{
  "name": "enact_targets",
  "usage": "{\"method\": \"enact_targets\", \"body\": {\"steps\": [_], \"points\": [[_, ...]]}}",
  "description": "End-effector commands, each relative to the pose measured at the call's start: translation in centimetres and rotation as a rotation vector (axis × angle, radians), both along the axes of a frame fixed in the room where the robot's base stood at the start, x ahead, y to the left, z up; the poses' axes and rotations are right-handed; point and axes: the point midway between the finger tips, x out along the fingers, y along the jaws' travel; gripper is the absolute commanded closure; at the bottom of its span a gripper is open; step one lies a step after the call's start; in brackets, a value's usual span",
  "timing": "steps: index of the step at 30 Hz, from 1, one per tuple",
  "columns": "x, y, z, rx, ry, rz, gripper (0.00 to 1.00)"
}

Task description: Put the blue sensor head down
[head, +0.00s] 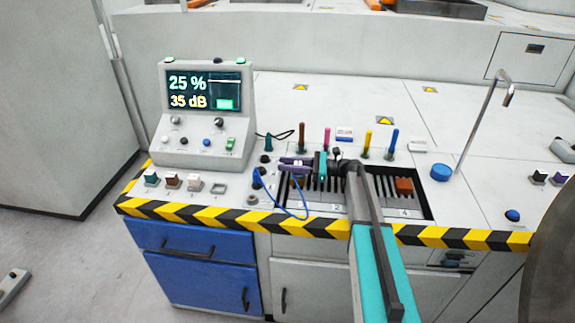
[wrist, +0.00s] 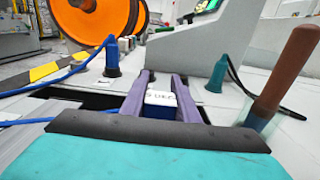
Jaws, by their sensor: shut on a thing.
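The blue sensor head (wrist: 160,103), a small blue block with a white lettered top, sits between the purple fingers of my gripper (wrist: 166,92) in the wrist view. My gripper is shut on it. In the head view my gripper (head: 284,163) is low over the left end of the dark slotted rack in the console top. The sensor head is mostly hidden there by the fingers. A thin blue cable runs from its side of the gripper and loops to a blue plug (head: 257,179), also upright in the wrist view (wrist: 112,60). I cannot tell whether the head touches the surface below.
The slotted rack (head: 427,206) holds a brown block (head: 404,186) at its right. Coloured pegs, including a brown one (head: 302,137) close by, stand behind it. A display console (head: 202,115) rises at left. A hooked metal post (head: 488,110) stands at right.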

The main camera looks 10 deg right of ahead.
Motion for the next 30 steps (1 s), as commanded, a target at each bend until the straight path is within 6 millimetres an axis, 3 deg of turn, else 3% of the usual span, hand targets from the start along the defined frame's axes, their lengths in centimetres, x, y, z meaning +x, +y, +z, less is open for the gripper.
{"method": "enact_targets", "body": {"steps": [2, 3, 6, 22, 30], "points": [[0.0, 0.0, -0.2, 0.000, 0.000, 0.000, 1.00], [0.0, 0.0, -0.1, 0.000, 0.000, 0.000, 0.69], [0.0, 0.0, -0.1, 0.000, 0.000, 0.000, 0.53], [0.0, 0.0, 0.3, 0.000, 0.000, 0.000, 0.53], [-1.0, -3.4, 0.0, 0.000, -0.001, -0.003, 0.53]]}}
